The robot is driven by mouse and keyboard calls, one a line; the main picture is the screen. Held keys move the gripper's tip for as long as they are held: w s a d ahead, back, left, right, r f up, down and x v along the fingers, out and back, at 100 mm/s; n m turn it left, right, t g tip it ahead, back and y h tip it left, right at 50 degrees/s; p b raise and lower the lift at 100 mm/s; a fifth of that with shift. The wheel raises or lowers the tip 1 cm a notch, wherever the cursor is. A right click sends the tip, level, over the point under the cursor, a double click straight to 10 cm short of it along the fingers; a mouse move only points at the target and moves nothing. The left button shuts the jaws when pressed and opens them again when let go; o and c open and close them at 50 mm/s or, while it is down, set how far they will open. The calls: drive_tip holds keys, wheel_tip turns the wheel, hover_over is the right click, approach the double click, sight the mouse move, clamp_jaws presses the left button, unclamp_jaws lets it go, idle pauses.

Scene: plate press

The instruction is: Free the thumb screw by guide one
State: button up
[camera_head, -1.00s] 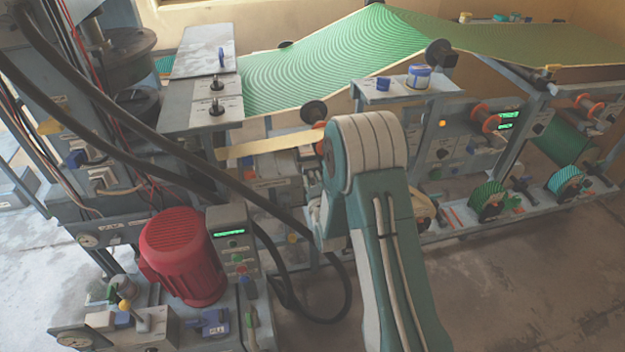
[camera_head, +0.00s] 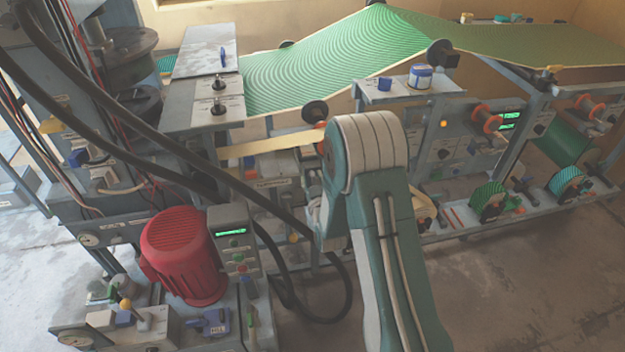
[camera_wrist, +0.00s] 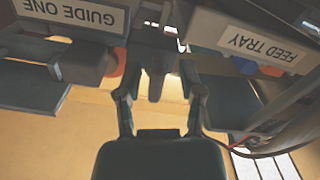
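In the wrist view, a plate labelled GUIDE ONE (camera_wrist: 85,14) is at the upper left. My gripper (camera_wrist: 160,88) is open, with one finger at each side of a dark upright piece (camera_wrist: 154,62). This piece has a block at the top and a narrower stem; it may be the thumb screw, but I cannot tell for sure. Gaps show between it and both fingers. A dark knob-like part (camera_wrist: 88,63) with orange beside it sits below the label. In the head view, my arm hides my gripper and the guide.
A plate labelled FEED TRAY (camera_wrist: 258,42) is close on the right in the wrist view, with dark cables below it. In the head view, a red motor (camera_head: 183,255) and thick black hoses are left of my arm. Green web (camera_head: 330,60) runs above the machine.

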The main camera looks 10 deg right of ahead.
drive_tip(key=s, duration=1.2)
drive_tip(key=w+m, duration=0.1)
drive_tip(key=w, duration=0.5)
drive_tip(key=w+m, duration=0.1)
drive_tip(key=w, duration=0.5)
drive_tip(key=shift+d+r, duration=0.1)
drive_tip(key=shift+d, duration=0.05)
clamp_jaws()
